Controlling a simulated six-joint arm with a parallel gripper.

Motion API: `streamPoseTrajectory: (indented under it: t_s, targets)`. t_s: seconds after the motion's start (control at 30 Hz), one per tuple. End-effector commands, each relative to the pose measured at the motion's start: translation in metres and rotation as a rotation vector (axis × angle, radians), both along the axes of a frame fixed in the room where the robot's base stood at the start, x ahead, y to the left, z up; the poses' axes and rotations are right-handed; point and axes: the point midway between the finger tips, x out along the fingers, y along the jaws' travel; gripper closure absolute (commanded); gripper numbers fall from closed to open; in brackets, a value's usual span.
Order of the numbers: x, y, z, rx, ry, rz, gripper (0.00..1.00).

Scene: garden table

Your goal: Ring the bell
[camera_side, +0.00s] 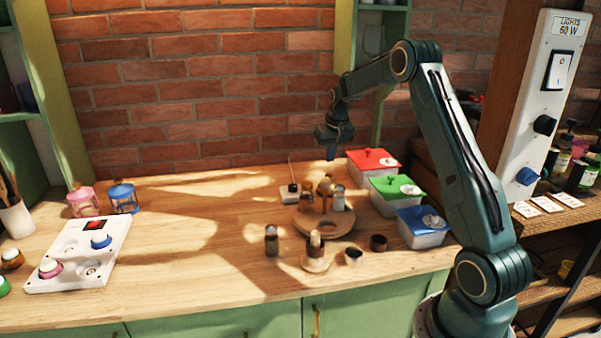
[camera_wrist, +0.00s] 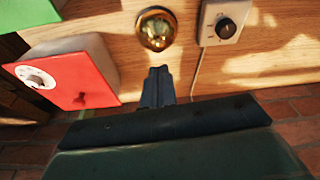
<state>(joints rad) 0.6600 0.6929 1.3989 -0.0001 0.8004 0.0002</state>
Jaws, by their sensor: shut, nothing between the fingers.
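The bell looks like a shiny brass dome (camera_wrist: 156,28), standing on the wooden table at the top middle of the wrist view. In the side view a brass-coloured shape (camera_side: 326,184) shows near the back of the wooden stand, and I cannot fully separate the two there. My gripper (camera_side: 332,156) points down above the back of the table, over that brass shape and apart from it. In the wrist view the fingers (camera_wrist: 158,72) are together and empty, just below the dome in the picture, with a gap of table showing between.
A white box with a black knob (camera_wrist: 225,24) stands right of the dome. Boxes with red (camera_side: 373,159), green (camera_side: 397,188) and blue (camera_side: 423,220) lids stand to the right in the side view. A round wooden stand (camera_side: 324,224) holds shakers. The brick wall is close behind.

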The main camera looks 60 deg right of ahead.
Motion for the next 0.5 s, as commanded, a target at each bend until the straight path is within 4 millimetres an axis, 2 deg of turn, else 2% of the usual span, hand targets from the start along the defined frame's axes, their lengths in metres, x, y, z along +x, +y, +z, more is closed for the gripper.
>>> streamPoseTrajectory:
  t_s: [0.3, 0.5]
  targets:
    - [0.000, 0.000, -0.025, 0.001, 0.001, 0.000, 1.00]
    - [0.000, 0.000, -0.034, 0.000, 0.000, 0.000, 1.00]
